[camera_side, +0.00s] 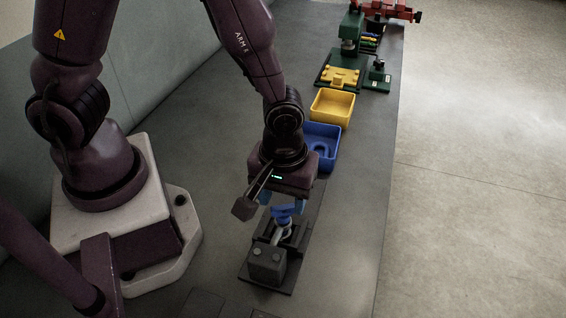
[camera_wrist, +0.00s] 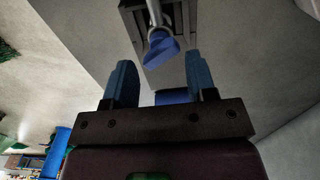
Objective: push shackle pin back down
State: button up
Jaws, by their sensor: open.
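My gripper (camera_wrist: 160,62) has two blue fingers spread apart, with a gap between them. In the side view my gripper (camera_side: 286,207) hangs low over the dark fixture (camera_side: 266,262). The wrist view shows a blue flat-ended piece, apparently the shackle pin's head (camera_wrist: 161,51), just beyond and between the fingertips. No contact with it is visible. A grey ring and rod, apparently the shackle (camera_wrist: 155,14), run from it into the fixture (camera_wrist: 178,20). In the side view the pin is largely hidden by my gripper, and how far it sits in cannot be told.
A blue tray (camera_side: 333,158) with a blue curved piece inside stands behind my gripper. Beyond it are a yellow tray (camera_side: 347,113) and a green press-like device (camera_side: 350,55) with a yellow piece. The bench (camera_side: 345,235) is clear right of the fixture.

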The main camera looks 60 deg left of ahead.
notch_tip(320, 180, up, 9)
dwell(0.3)
jog(key=s+a+r+m+t, duration=0.2)
jog(key=a+r+m, duration=0.2)
jog(key=a+r, duration=0.2)
jog(key=s+a+r+m+t, duration=0.3)
jog(key=a+r+m, duration=0.2)
jog(key=r, duration=0.4)
jog(key=shift+s+a+r+t, duration=0.25)
jog(key=shift+a+r+t, duration=0.05)
jog(key=shift+a, duration=0.05)
dwell(1.4)
